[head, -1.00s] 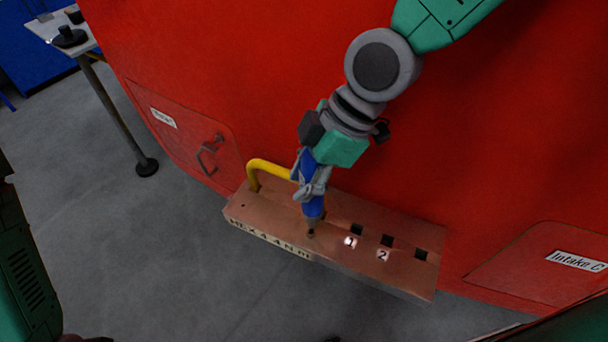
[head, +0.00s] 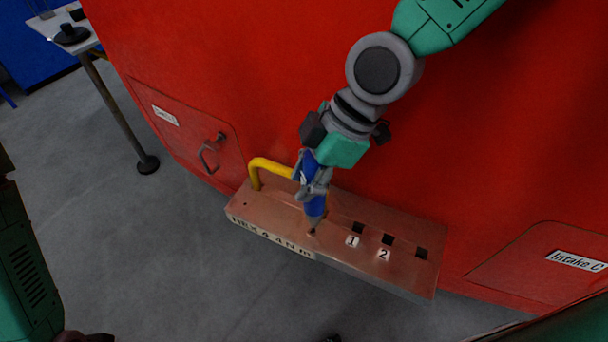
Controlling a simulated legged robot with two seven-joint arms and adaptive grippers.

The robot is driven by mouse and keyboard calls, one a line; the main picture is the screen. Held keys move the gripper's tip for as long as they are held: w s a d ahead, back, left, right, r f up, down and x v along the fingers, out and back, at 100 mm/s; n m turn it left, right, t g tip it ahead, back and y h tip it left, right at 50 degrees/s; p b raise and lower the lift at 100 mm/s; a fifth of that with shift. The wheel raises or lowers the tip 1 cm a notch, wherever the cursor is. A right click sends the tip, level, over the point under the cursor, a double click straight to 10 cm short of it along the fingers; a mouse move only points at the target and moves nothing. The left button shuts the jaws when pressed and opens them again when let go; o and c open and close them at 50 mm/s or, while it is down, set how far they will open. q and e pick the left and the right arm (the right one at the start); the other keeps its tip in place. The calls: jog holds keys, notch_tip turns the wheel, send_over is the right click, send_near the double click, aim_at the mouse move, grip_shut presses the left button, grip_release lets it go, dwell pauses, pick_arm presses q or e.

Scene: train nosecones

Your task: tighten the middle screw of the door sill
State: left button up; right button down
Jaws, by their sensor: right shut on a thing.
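The door sill (head: 390,276) is a copper-coloured step fixed low on the red nosecone, with square dark holes, labels 1 and 2, and lettering on its front edge. My right gripper (head: 315,187) is shut on a blue screwdriver tool (head: 314,208) and holds it nearly upright over the sill. The tool's tip points down at a spot near the middle of the sill's front part and looks to touch it. The screw under the tip is hidden. My left gripper does not show clearly; only green parts of my body are at the left edge.
A yellow handle (head: 262,163) rises from the sill just left of the tool. A hatch with a grey handle (head: 209,154) is on the red wall, and an Intake C panel (head: 540,262) is at right. A table (head: 62,24) stands at top left. Grey floor lies open in front.

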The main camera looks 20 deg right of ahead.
aim_at(309, 154)
jog(key=shift+f+p, duration=0.3)
jog(key=shift+p, duration=0.85)
dwell(2.2)
jog(key=shift+r, duration=0.1)
jog(key=shift+r+p, duration=0.95)
jog(key=shift+r, duration=1.7)
